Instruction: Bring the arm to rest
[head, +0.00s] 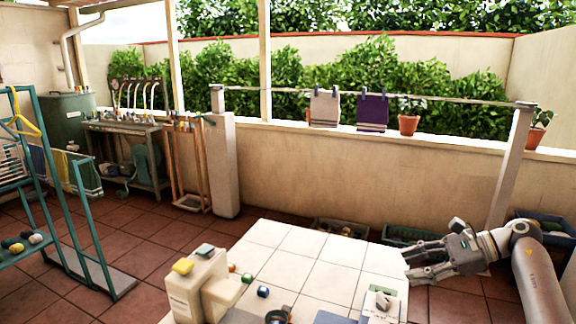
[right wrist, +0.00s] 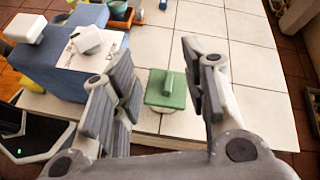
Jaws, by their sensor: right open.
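My right arm comes in from the right in the head view. Its gripper (head: 408,262) is open over the right edge of the white tiled table (head: 300,244). The right wrist view shows the two spread fingers (right wrist: 158,62) with nothing held between them. A green block with a raised grip (right wrist: 165,90) shows in the gap between the fingers, on the tiles near the table edge, apart from the fingers. My left gripper is not in view.
A blue block bearing a white board (right wrist: 92,48) stands beside the gripper. A cream dispenser (head: 196,284) and small balls (head: 263,291) are at the table's left. Crates (head: 402,236) stand by the wall. A post (head: 511,165) rises behind my right arm. The table's middle is clear.

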